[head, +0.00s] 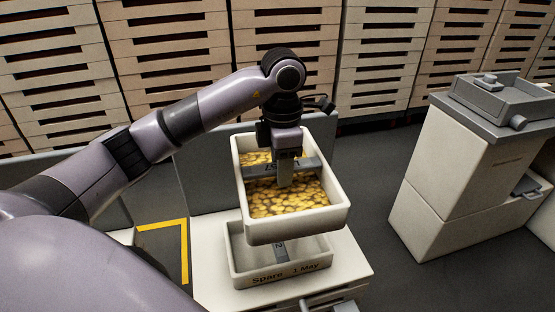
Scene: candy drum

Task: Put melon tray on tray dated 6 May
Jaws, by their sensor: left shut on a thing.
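A cream tray (298,230) filled with yellow pieces hangs from my left gripper (285,178). The gripper points down and is shut on the grey bar across the middle of this tray. The bar carries dark marks that I cannot read fully; no melon label can be read. Below is a second cream tray (238,262), whose front label seems to read "Spare 1 May". The held tray hides much of it from above; its visible inside looks empty, with a grey bar. The held tray looks raised above it and set slightly back. My right gripper is not in view.
The lower tray stands on a white cabinet (350,262) with a grey panel behind it. A grey-topped machine (455,170) stands to the right across open dark floor. Stacks of slotted trays (375,65) line the back. A yellow floor line (184,250) shows at left.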

